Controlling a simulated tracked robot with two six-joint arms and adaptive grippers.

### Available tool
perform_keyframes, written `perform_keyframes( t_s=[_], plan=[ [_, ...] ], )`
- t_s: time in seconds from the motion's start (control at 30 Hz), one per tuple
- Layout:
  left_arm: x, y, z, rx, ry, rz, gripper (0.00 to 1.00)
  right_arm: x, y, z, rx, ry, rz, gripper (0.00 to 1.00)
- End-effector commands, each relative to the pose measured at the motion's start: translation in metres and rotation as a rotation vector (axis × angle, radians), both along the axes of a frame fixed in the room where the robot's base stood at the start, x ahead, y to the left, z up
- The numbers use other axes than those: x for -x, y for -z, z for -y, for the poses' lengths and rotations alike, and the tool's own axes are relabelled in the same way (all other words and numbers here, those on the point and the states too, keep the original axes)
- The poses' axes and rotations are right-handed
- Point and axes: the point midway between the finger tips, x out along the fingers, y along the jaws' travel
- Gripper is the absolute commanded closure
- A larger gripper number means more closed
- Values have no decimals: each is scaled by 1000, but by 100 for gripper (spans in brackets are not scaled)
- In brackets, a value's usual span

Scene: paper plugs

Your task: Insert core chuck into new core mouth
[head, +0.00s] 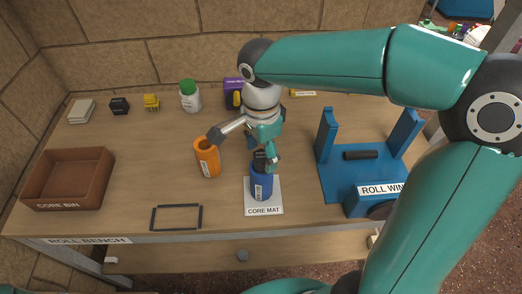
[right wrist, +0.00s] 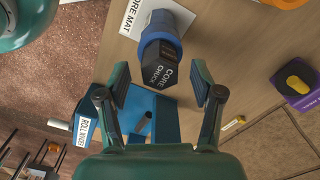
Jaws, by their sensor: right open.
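The blue core (head: 261,184) stands upright on the white core mat (head: 264,209). The black core chuck (head: 260,160) sticks up from its top mouth. In the right wrist view the chuck (right wrist: 160,68) shows its label, and its lower part appears to be inside the blue core (right wrist: 162,27); how deep is hidden. My right gripper (head: 243,151) is open above the core. Its fingers, also in the right wrist view (right wrist: 160,88), are spread to either side of the chuck with gaps, holding nothing. My left gripper is not in view.
An orange cylinder (head: 207,158) stands close left of the core. The blue roll winder (head: 354,180) is at the right. The brown core bin (head: 68,180) and a black frame (head: 176,217) are at the left.

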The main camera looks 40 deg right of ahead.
Motion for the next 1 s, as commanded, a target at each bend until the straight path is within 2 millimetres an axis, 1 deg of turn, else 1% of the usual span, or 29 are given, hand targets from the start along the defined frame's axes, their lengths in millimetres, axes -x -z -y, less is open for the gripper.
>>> perform_keyframes(
  t_s=[0.03, 0.1, 0.7, 0.83, 1.0],
  plan=[
    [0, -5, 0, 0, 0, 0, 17, 0, -6, 0, 0, 0, 1, 34],
    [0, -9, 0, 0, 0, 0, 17, 0, -10, 0, 0, 0, 1, 34],
    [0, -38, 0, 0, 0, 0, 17, 0, -46, 0, -1, 0, 2, 34],
    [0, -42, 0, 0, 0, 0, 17, 0, -51, 0, 0, 0, 1, 34],
    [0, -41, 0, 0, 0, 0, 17, 0, -51, 0, 0, 0, 1, 34]
  ],
)
